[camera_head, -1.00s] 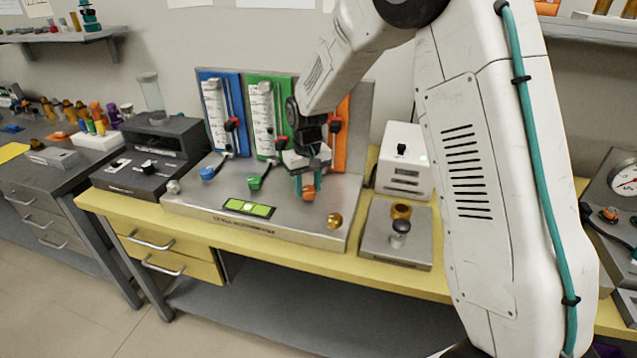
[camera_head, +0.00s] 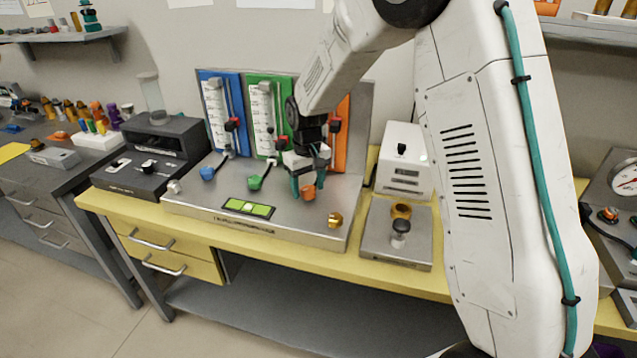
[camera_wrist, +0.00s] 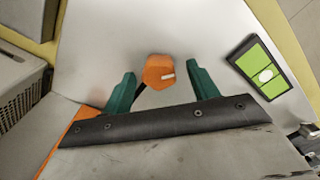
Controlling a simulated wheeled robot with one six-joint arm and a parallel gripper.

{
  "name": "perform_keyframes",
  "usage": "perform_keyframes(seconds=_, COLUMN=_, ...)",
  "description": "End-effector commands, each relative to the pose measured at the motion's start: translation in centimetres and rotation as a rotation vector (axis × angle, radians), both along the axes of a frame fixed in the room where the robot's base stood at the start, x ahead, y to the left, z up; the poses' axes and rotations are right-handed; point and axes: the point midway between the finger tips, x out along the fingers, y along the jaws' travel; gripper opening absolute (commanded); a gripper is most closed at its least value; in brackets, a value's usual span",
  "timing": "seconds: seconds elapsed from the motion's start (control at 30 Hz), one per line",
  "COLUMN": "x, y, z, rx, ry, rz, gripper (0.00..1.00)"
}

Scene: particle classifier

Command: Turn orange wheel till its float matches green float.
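The orange wheel (camera_head: 308,192) is a small knob on the sloped grey metal base (camera_head: 290,212). It also shows in the wrist view (camera_wrist: 158,71), with a small white mark on its right side. My gripper (camera_head: 308,182) is open just above it. In the wrist view the teal fingers (camera_wrist: 162,84) stand apart on either side, with the wheel centred just past their tips. The green panel (camera_head: 268,105) has a scale and a red piece (camera_head: 283,140). I cannot make out either float's level.
A blue panel (camera_head: 217,100) with a blue wheel (camera_head: 207,173) and a green wheel (camera_head: 254,182) are to the left. A green level (camera_head: 249,208) and brass knob (camera_head: 335,220) sit on the base front. A white box (camera_head: 404,160) stands right.

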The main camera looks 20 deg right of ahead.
Motion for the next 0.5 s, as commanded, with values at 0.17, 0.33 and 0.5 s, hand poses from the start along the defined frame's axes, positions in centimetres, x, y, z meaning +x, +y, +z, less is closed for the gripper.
perform_keyframes(seconds=0.17, x=0.1, y=-0.1, z=0.1, rx=0.0, ry=-0.002, rz=-0.001, gripper=0.59)
perform_keyframes(seconds=0.33, x=0.1, y=-0.1, z=1.9, rx=0.0, ry=-0.006, rz=-0.002, gripper=0.59)
perform_keyframes(seconds=0.5, x=0.1, y=-0.1, z=4.9, rx=0.0, ry=-0.005, rz=-0.002, gripper=0.59)
